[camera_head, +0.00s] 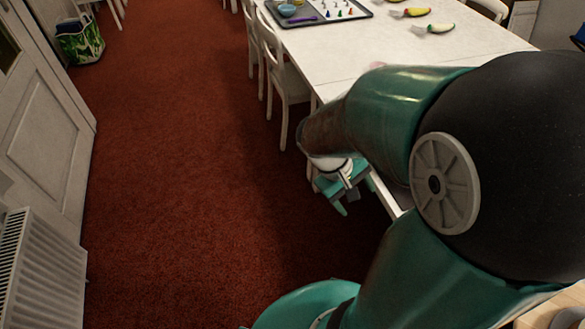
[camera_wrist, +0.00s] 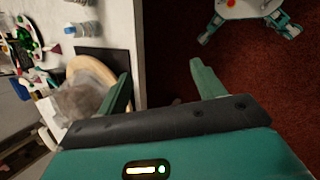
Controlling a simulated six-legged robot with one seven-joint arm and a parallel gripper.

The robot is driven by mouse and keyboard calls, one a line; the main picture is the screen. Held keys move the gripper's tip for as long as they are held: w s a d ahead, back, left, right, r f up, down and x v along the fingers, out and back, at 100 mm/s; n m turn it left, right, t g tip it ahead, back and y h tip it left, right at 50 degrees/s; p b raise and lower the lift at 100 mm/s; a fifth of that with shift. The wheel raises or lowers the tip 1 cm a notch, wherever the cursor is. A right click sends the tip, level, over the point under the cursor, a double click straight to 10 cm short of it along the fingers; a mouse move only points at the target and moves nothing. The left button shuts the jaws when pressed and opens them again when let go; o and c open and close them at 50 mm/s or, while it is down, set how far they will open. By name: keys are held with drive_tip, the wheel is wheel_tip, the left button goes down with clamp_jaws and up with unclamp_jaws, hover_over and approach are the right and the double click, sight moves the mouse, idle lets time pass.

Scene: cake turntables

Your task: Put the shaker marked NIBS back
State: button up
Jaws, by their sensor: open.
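My gripper (camera_wrist: 160,68) is open in the wrist view, with nothing between its two green fingers. The gap lies over the table's edge and the red carpet. In the head view my gripper (camera_head: 343,195) hangs beside the white table's near left edge. Small white cylinders, one with a blue band (camera_wrist: 82,29), stand on the table in the wrist view and could be shakers. I can read no NIBS marking. A round wooden disc (camera_wrist: 97,68), perhaps a turntable, sits left of my gripper with a blurred greyish thing on it.
A dark flat panel (camera_wrist: 103,60) lies near the table's edge. Open red carpet (camera_head: 180,150) reaches a radiator (camera_head: 42,265).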

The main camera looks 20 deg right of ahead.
drive_tip(key=a+r+m+t+y, duration=0.1)
drive_tip(key=a+r+t+y, duration=0.3)
drive_tip(key=a+r+t, duration=0.4)
drive_tip(key=a+r, duration=0.7)
drive_tip(key=r, duration=0.1)
drive_tip(key=shift+w+a+y, duration=0.15)
drive_tip(key=shift+w+y, duration=0.15)
drive_tip(key=shift+y, duration=0.1)
drive_tip(key=shift+c, duration=0.5)
drive_tip(key=c, duration=0.6)
